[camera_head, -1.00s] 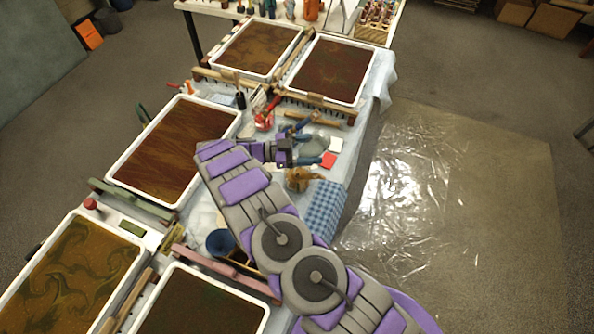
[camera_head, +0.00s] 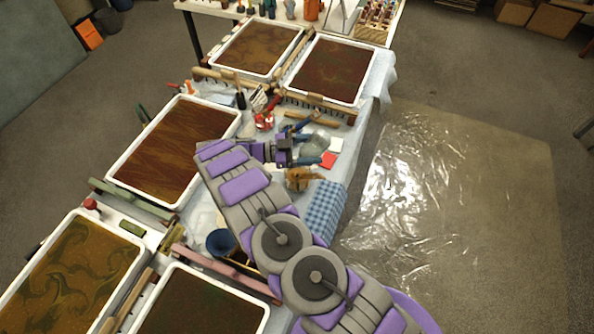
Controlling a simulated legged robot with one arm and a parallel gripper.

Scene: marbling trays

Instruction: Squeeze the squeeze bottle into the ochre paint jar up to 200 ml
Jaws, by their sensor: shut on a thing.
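My gripper (camera_head: 312,143) is over the right part of the table, reaching from the lower right. Its two blue fingers are shut on a pale, translucent grey-green thing (camera_head: 316,143), which looks like the squeeze bottle. Its nozzle and fill level are too small to make out. I cannot pick out the ochre paint jar for sure; it may be hidden by my gripper or arm. My arm covers part of the table below and left of the gripper.
A brown, sponge-like lump (camera_head: 299,179) and a blue checked cloth (camera_head: 326,208) lie near the table's right edge. Marbling trays, such as one at left (camera_head: 122,178), fill much of the table.

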